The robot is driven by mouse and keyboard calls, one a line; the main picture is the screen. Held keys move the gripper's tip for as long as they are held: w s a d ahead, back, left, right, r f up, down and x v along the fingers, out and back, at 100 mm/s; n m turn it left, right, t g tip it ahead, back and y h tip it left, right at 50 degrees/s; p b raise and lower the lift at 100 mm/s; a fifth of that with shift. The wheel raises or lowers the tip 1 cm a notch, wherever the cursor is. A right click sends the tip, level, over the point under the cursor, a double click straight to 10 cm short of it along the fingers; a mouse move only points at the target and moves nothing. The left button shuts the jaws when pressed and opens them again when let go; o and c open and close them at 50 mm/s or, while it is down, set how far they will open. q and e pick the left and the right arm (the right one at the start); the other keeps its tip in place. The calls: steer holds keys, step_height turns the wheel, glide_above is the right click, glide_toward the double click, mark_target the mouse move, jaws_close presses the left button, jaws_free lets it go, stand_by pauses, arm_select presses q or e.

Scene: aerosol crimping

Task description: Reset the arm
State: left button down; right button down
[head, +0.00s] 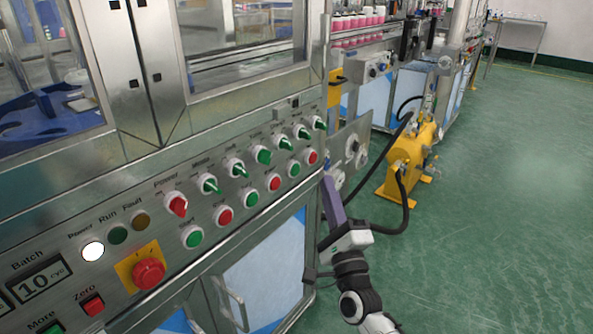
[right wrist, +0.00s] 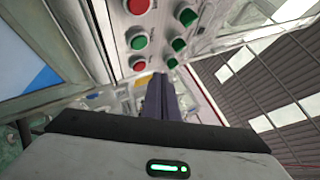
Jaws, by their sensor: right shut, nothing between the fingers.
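My right gripper (head: 327,180) shows in the head view at the right edge of the machine's control panel (head: 212,222), in front of the panel's side and apart from the buttons as far as I can tell. Its purple-grey fingers are together and hold nothing. In the right wrist view the closed fingers (right wrist: 160,92) point ahead, below several red and green buttons. My right arm comes up from the bottom of the head view. My left gripper does not show.
The panel carries green and red buttons, switches, a red power knob (head: 176,204) and a red emergency stop (head: 148,273). The green floor (head: 490,200) at right is clear.

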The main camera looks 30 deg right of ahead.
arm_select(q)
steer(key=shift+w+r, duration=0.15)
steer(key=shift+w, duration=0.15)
